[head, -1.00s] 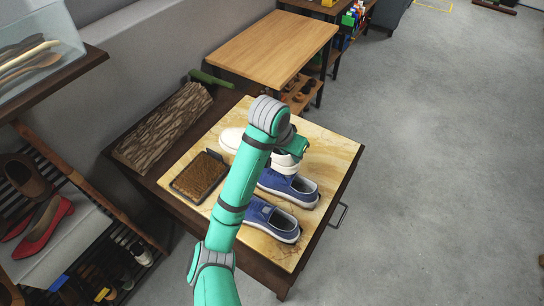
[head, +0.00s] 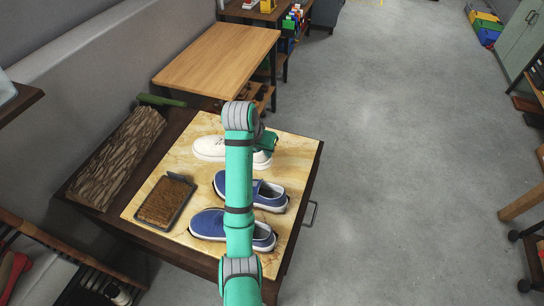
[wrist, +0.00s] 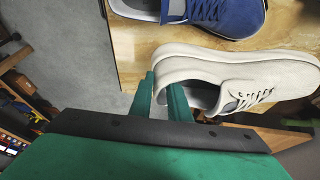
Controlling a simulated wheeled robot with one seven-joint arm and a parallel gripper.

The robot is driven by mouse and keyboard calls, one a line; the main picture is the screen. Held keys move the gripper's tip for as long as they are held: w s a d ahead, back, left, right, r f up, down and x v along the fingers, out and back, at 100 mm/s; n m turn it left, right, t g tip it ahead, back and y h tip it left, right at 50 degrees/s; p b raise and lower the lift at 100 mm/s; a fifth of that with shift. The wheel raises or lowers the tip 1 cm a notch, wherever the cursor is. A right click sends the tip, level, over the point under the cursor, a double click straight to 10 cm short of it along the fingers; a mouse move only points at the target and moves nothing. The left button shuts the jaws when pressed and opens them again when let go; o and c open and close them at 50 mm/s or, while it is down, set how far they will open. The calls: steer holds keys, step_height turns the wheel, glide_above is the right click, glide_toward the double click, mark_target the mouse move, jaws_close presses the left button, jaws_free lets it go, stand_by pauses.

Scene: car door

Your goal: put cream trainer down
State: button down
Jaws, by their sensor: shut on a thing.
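The cream trainer (head: 208,149) is at the far end of the pale board-topped table (head: 286,223), its toe to the left and heel to the right; my arm hides its middle. In the wrist view the cream trainer (wrist: 250,75) has grey lining and laces. My gripper (wrist: 164,92) is shut on its heel wall, one finger outside the heel and one inside the opening. My gripper (head: 267,142) shows only partly in the head view. The trainer looks level; I cannot tell whether its sole touches the board.
Two blue shoes, one (head: 268,196) nearer the trainer and one (head: 207,224) in front, lie on the board. A brown brush-like block (head: 160,203) in a dark tray is at left. A wooden table (head: 215,62) stands behind; open floor (head: 400,180) is right.

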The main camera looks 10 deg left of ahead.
steer(key=shift+w+d+f, duration=0.25)
steer(key=shift+w, duration=0.25)
steer(key=shift+w+d+f, duration=0.1)
steer(key=shift+d+f, duration=0.1)
steer(key=shift+f, duration=0.15)
steer(key=shift+w+a+x, duration=0.1)
steer(key=shift+w+x, duration=0.1)
steer(key=shift+x, duration=1.5)
steer(key=shift+w+a+x, duration=0.1)
steer(key=shift+w+x, duration=0.1)
steer(key=shift+x, duration=1.45)
steer(key=shift+w+a+x, duration=0.1)
steer(key=shift+w+x, duration=0.1)
steer(key=shift+x, duration=1.5)
steer(key=c, duration=1.7)
jaws_free()
steer(key=shift+r, duration=0.15)
steer(key=shift+o, duration=0.2)
steer(key=v, duration=1.1)
steer(key=shift+w+r, duration=0.1)
steer(key=shift+s+r, duration=0.25)
steer(key=shift+r, duration=0.2)
